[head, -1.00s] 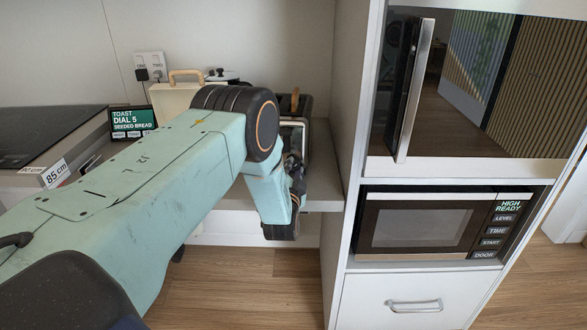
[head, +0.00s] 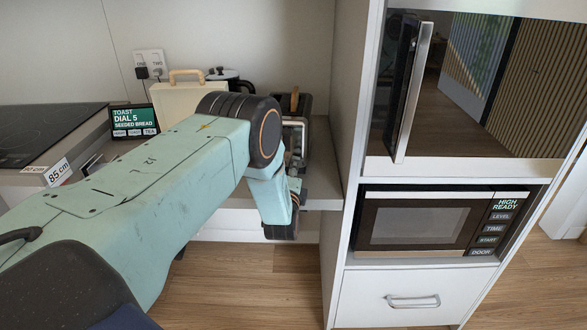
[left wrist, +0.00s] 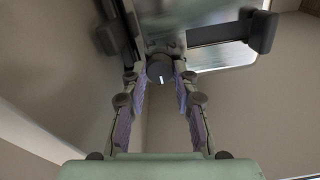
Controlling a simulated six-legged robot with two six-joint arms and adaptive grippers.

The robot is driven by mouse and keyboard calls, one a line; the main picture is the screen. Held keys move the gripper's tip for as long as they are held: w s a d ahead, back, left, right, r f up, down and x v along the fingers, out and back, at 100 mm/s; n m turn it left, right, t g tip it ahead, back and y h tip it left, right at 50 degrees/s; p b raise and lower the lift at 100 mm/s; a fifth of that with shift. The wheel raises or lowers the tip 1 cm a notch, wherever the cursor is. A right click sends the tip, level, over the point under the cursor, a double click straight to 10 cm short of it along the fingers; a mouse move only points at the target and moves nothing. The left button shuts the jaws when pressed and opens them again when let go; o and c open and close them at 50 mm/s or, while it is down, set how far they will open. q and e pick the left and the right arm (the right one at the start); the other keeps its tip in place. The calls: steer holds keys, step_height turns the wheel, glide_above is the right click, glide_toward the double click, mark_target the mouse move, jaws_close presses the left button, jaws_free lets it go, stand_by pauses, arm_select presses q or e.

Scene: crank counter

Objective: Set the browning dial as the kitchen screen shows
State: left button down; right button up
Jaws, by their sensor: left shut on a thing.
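The kitchen screen (head: 132,119) reads TOAST, DIAL 5, SEEDED BREAD. The toaster (head: 306,104), dark and metallic with a slice of bread (head: 294,101) in its top, stands on the counter, partly behind my left arm. In the left wrist view the browning dial (left wrist: 160,69) is a dark round knob with a white mark pointing down and slightly right. My left gripper (left wrist: 161,78) has a fingertip on each side of it and is shut on it. In the head view my left gripper (head: 297,187) is mostly hidden by my wrist. The dial's scale is not readable.
A cream case with a wooden handle (head: 172,97) and a kettle (head: 238,83) stand behind my arm. A tall cabinet with a microwave (head: 425,227) is close on the right. A dark hob (head: 45,132) lies at left.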

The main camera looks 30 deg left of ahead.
arm_select(q)
steer(key=shift+m, duration=1)
steer(key=c, duration=1)
jaws_free()
steer(key=shift+c, duration=0.2)
steer(key=shift+s, duration=0.1)
steer(key=v, duration=1.2)
